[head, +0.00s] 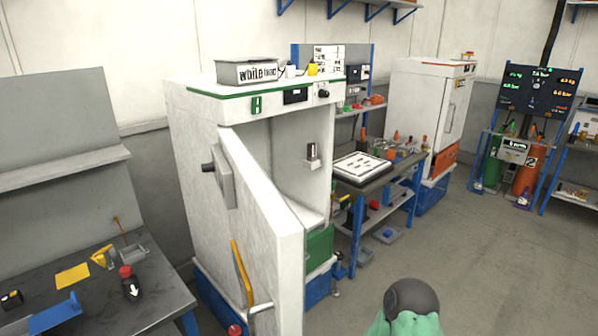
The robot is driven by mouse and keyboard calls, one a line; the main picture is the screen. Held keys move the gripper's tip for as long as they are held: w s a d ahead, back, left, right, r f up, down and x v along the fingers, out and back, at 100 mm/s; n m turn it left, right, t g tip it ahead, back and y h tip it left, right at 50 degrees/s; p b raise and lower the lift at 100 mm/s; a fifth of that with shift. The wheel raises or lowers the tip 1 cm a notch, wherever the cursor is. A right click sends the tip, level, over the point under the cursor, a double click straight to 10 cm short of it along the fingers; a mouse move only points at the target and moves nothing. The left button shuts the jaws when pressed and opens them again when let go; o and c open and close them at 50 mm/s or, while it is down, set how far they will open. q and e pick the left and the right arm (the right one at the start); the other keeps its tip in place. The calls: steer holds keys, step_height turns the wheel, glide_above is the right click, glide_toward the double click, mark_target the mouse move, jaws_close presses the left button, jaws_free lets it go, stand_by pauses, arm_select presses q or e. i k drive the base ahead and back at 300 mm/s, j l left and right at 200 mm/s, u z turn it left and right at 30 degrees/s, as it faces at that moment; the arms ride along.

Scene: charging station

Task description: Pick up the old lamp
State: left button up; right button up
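I cannot identify the old lamp with certainty. A small dark cylinder (311,150) sits upright in a pale holder (312,164) on the inside of the open white cabinet (190,150); it may be the lamp, but it is too small to tell. The cabinet door (262,215) stands open toward me and hides part of the inside.
A grey bench (165,300) with small tools stands at the left. A grey box (247,72) sits on the cabinet. A workbench (380,178) stands behind it. A dark rounded shape with green (412,300) fills the bottom. The floor (480,260) at right is clear.

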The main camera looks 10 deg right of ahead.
mark_target(311, 147)
steer(key=k+j+u, duration=0.15)
steer(key=k+u, duration=0.2)
steer(key=k, duration=0.3)
steer(key=u, duration=2.05)
steer(key=l+u, duration=0.1)
steer(key=u, duration=0.4)
steer(key=k+l+u, duration=0.1)
steer(key=u, duration=0.85)
steer(key=k+u, duration=0.15)
steer(key=u, duration=0.35)
steer(key=k+j+u, duration=0.1)
steer(key=k+u, duration=0.35)
steer(key=k, duration=1.5)
steer(key=k+l+u, duration=0.15)
steer(key=k+u, duration=0.2)
steer(key=k, duration=0.45)
steer(key=k+u, duration=0.35)
steer(key=k, duration=0.5)
steer(key=z, duration=3.75)
